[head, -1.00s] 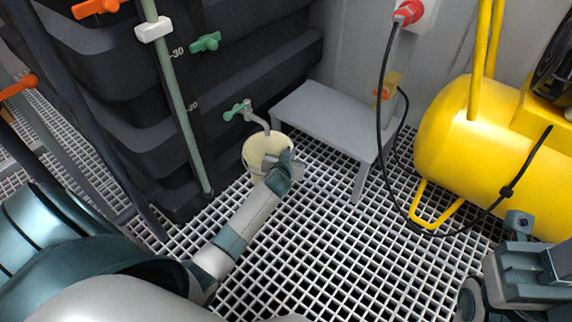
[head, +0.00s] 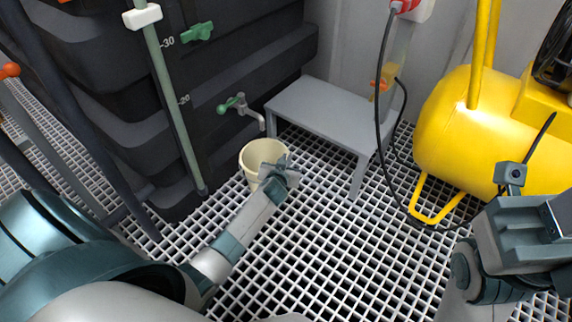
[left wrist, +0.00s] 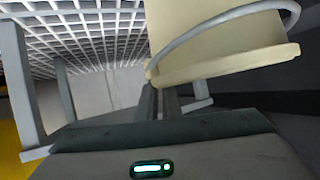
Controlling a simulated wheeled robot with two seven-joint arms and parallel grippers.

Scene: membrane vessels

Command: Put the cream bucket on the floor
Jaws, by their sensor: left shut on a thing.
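The cream bucket (head: 252,177) is upright, with its open mouth showing, just below and in front of the tap (head: 240,104) on the dark tank. My left gripper (head: 274,172) is shut on the bucket's near right side at the rim. In the left wrist view, the bucket (left wrist: 205,40) with its wire handle fills the top right, and the left gripper's fingers (left wrist: 160,100) meet its rim. The floor (head: 320,240) is white grating. I cannot tell whether the bucket's base touches it. My right gripper's arm shows at the lower right; its fingers are not clear.
A grey step stool (head: 325,108) stands right of the bucket. A yellow tank (head: 450,135) and a hanging black cable (head: 381,140) are farther right. A green pipe (head: 170,95) stands left of the bucket. Grating in front of the stool is clear.

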